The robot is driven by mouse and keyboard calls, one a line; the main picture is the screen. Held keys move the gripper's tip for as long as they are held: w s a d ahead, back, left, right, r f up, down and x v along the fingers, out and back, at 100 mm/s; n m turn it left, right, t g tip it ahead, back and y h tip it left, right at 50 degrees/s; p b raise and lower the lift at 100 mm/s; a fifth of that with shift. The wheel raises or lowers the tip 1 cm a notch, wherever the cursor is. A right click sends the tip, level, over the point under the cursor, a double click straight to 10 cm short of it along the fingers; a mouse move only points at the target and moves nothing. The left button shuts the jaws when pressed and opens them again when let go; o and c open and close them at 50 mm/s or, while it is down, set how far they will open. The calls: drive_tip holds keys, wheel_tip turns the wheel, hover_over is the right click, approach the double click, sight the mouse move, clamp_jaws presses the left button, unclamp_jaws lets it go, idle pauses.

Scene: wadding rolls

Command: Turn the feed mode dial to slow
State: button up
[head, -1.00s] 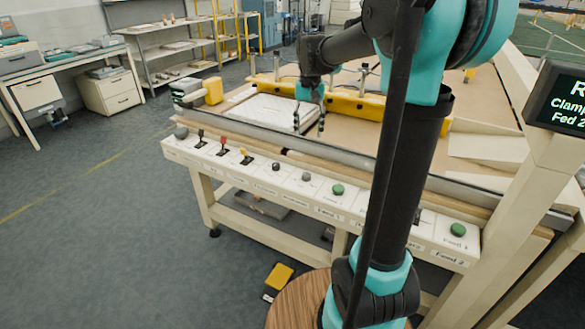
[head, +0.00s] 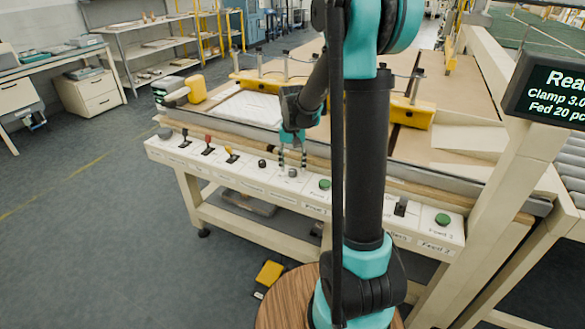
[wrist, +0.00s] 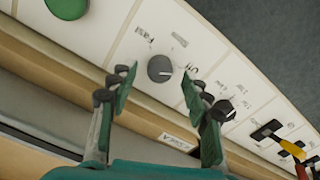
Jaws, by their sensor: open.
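The grey feed dial (wrist: 160,68) is a small round knob on the white control strip. Labels around it look like "Fast", "Slow" and "Off". A pale mark shows on the knob's lower right, toward the "Off" side, but its exact setting is hard to read. In the head view the dial (head: 292,173) sits just below my gripper's fingertips. My gripper (wrist: 157,82) is open and empty, its fingers either side of the dial in the picture; I cannot tell whether they touch it. It also shows in the head view (head: 292,163).
A dark knob (head: 262,163) and black, red (head: 208,148) and yellow levers stand left of the dial. A green button (head: 324,184) is to its right. White wadding (head: 250,106) lies on the table behind. A display (head: 550,92) starts with "Rea".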

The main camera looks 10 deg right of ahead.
drive_tip(key=shift+f, duration=0.7)
drive_tip(key=shift+c, duration=0.5)
clamp_jaws()
drive_tip(key=n, duration=1.1)
drive_tip(key=shift+n, duration=0.3)
